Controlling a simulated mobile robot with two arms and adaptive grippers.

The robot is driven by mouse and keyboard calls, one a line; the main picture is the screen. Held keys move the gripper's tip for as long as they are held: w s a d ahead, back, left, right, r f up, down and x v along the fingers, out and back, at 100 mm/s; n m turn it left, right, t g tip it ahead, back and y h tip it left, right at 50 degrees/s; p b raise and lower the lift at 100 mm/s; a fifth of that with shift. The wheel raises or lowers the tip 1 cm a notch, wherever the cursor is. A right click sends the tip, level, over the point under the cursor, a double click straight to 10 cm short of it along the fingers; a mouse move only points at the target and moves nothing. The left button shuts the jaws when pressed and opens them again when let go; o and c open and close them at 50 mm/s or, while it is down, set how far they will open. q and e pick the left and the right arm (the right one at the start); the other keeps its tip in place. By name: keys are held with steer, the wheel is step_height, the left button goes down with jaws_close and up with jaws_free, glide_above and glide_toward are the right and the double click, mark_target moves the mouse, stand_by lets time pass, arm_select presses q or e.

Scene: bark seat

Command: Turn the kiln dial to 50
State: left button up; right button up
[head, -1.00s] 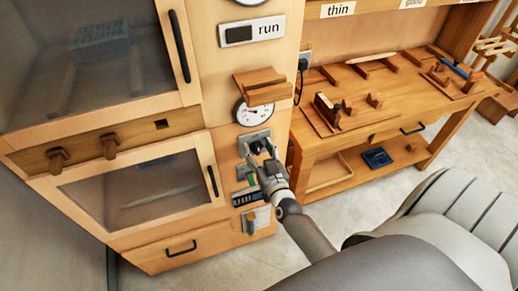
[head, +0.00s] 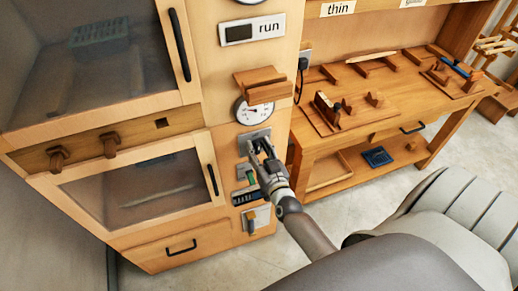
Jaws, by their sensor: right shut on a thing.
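The kiln dial is a knob on a grey plate (head: 247,138) on the kiln's wooden front panel, below a round white gauge (head: 254,110). My right gripper (head: 257,147) reaches in from the lower right and is at this plate. Its fingers are shut on the knob, which they mostly hide. The knob's setting and any numbers around it cannot be read. My left gripper is not in view.
A wooden ledge (head: 262,84) juts out above the gauge. A small switch and a dark strip (head: 245,197) sit below the dial, with a lever (head: 251,221) lower down. Kiln doors are at left. A workbench (head: 400,110) with wooden tools stands close at right.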

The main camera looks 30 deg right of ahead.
steer(key=m, duration=0.3)
steer(key=shift+d, duration=0.15)
steer(key=m, duration=0.2)
steer(key=m+b, duration=0.1)
steer(key=m, duration=0.2)
steer(key=m+b, duration=0.1)
steer(key=m, duration=0.2)
steer(key=shift+s+d+f, duration=0.1)
steer(key=shift+d+f, duration=0.15)
steer(key=shift+f, duration=0.15)
steer(key=m+b, duration=0.1)
steer(key=m, duration=0.3)
steer(key=m+b, duration=0.1)
steer(key=m, duration=0.1)
steer(key=shift+d+f+m+b, duration=0.1)
steer(key=shift+f+m+b, duration=0.2)
steer(key=m+b, duration=0.1)
steer(key=m, duration=0.4)
steer(key=shift+f+b, duration=0.15)
steer(key=shift+b, duration=0.25)
steer(key=shift+m, duration=0.3)
steer(key=o, duration=0.9)
